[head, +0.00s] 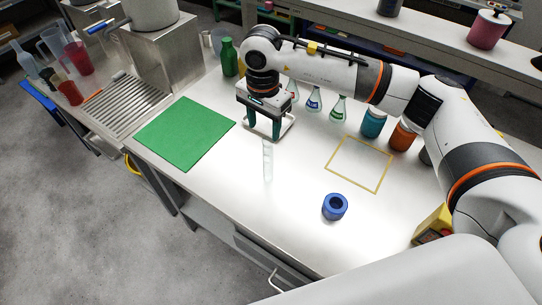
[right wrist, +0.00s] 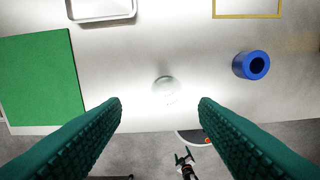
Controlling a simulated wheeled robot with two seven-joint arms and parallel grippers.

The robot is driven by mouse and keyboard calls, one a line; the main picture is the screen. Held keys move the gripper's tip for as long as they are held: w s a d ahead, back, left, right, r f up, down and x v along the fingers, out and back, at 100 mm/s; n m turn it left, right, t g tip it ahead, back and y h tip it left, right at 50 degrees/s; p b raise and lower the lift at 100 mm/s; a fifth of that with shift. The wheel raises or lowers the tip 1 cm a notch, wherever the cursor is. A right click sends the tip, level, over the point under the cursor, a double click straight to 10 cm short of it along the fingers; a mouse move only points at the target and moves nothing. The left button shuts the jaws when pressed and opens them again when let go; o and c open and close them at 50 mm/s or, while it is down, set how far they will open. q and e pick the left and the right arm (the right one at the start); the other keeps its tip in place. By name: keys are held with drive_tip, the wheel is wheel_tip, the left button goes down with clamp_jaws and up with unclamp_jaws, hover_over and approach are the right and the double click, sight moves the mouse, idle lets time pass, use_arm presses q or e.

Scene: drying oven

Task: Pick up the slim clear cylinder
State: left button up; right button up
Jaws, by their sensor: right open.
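The slim clear cylinder (head: 267,160) stands upright on the white bench in the head view. In the right wrist view the cylinder (right wrist: 166,88) is seen from above as a faint round shape, a little beyond the fingertips and between their lines. My right gripper (head: 263,128) points down, its green fingers apart and empty, above and slightly behind the cylinder in the head view. Its two fingers (right wrist: 160,102) also show spread wide in the right wrist view, not touching the cylinder.
A green mat (head: 187,132) lies left of the cylinder, and a blue ring-shaped holder (head: 335,206) stands to its right. A yellow square outline (head: 333,157) marks the bench. A small white tray (head: 290,126), flasks (head: 338,110) and coloured jars (head: 373,124) are behind. The bench around the cylinder is clear.

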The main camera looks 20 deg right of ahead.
sight(268, 148)
wheel_tip(268, 148, down, 3)
drive_tip(key=shift+d+f+p, duration=0.1)
drive_tip(key=shift+f+p, duration=0.1)
drive_tip(key=shift+p, duration=0.2)
drive_tip(key=shift+d+f, duration=0.1)
drive_tip(key=shift+f, duration=0.15)
drive_tip(key=f, duration=0.1)
drive_tip(key=f+p, duration=0.2)
drive_tip(key=f, duration=0.1)
drive_tip(key=shift+s+d+f, duration=0.1)
drive_tip(key=shift+s+d, duration=0.1)
drive_tip(key=shift+d, duration=0.05)
drive_tip(key=shift+w+f, duration=0.1)
drive_tip(key=shift+f, duration=0.25)
drive_tip(key=c, duration=0.4)
use_arm(q)
drive_tip(key=r, duration=0.3)
drive_tip(key=shift+s+a+r, duration=0.1)
drive_tip(key=shift+s+r, duration=0.1)
drive_tip(key=shift+r, duration=0.2)
use_arm(e)
clamp_jaws()
